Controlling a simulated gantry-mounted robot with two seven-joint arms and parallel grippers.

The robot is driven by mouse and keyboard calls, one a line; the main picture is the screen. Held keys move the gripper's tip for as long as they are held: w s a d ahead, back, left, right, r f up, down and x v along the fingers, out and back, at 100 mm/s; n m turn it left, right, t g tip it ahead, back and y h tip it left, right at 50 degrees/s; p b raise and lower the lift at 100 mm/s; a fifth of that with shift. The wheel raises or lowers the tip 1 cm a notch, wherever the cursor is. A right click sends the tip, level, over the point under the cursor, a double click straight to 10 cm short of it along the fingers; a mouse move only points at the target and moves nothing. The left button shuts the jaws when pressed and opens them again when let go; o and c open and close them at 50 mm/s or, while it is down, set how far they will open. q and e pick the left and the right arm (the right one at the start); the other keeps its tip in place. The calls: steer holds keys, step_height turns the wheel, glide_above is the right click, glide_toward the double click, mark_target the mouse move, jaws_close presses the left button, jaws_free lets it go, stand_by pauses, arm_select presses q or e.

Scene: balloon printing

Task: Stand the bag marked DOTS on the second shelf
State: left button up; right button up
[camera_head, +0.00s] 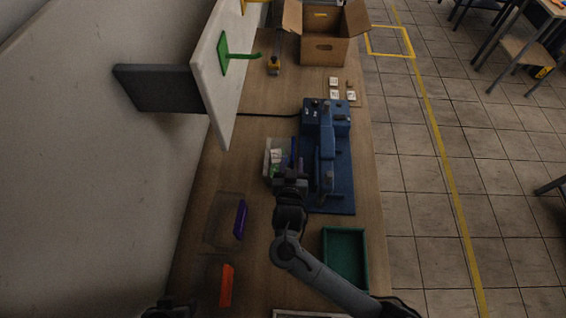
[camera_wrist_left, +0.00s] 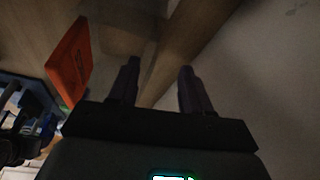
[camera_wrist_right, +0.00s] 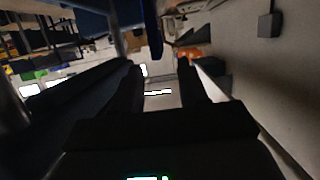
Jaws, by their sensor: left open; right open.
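No label reading DOTS is legible, so I cannot tell which thing is the DOTS bag. A clear container with small white and green items (camera_head: 275,156) sits left of the blue machine. A purple upright piece (camera_head: 240,219) and an orange upright piece (camera_head: 227,286) stand at the table's left side; the orange one also shows in the left wrist view (camera_wrist_left: 70,62). I cannot tell which surface is the second shelf. My right gripper (camera_head: 291,178) is open beside the machine; its fingers (camera_wrist_right: 160,88) hold nothing visible. My left gripper (camera_wrist_left: 156,88) is open and empty near the orange piece.
The blue machine (camera_head: 326,150) stands mid-table. A green tray (camera_head: 364,258) is at the front right. A cardboard box (camera_head: 325,50) stands at the back. A white panel (camera_head: 222,70) with a green hook (camera_head: 226,56) rises at the left. Small white tiles (camera_head: 335,94) lie behind the machine.

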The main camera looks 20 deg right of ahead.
mark_target(293, 153)
steer(key=shift+x, duration=3.95)
steer(key=shift+d, duration=0.1)
jaws_close()
